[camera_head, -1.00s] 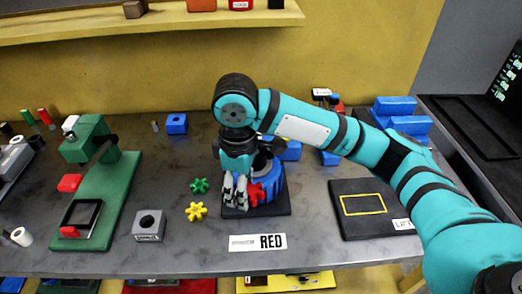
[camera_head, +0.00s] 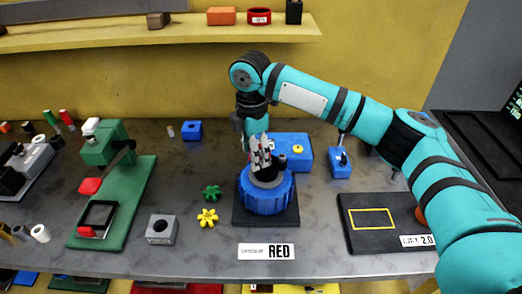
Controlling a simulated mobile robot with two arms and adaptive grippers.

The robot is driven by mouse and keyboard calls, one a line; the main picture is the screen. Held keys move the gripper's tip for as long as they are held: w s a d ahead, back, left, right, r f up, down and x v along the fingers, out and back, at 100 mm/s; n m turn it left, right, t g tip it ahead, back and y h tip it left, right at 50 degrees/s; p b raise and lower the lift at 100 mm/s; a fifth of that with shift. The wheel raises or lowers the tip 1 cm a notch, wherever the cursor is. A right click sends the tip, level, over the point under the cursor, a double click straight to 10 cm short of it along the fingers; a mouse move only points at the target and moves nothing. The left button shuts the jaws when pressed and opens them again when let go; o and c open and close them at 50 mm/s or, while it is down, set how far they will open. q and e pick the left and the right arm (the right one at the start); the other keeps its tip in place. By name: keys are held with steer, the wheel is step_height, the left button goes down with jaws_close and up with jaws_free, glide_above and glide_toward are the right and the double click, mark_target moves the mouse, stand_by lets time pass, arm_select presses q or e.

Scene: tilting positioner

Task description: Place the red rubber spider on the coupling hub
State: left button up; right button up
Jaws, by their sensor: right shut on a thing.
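A blue ribbed round fixture (camera_head: 266,203) stands on a black plate. A dark grey piece with raised parts, seemingly the coupling hub (camera_head: 268,181), sits on its top. My right gripper (camera_head: 261,158) is just above and behind the hub, fingers close to its top. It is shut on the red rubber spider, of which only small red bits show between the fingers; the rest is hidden. I cannot tell whether the spider touches the hub. My left gripper is not in view.
A green spider (camera_head: 212,192) and a yellow spider (camera_head: 207,217) lie left of the fixture. A RED label (camera_head: 266,250) lies in front. A blue box (camera_head: 296,146) stands behind. A grey block (camera_head: 161,229) and green stand (camera_head: 122,196) are further left.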

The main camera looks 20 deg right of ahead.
steer(key=shift+w+d+f+p, duration=0.1)
steer(key=shift+w+d+p, duration=0.05)
steer(key=shift+w+d, duration=0.4)
steer(key=shift+w+d+f+p, duration=0.15)
steer(key=shift+w+d, duration=0.15)
steer(key=shift+d, duration=0.35)
step_height(320, 180, down, 3)
steer(key=shift+r+p, duration=0.1)
steer(key=shift+p, duration=0.65)
steer(key=shift+f, duration=0.25)
steer(key=o, duration=1.2)
steer(key=shift+f, duration=0.1)
steer(key=shift+c, duration=0.2)
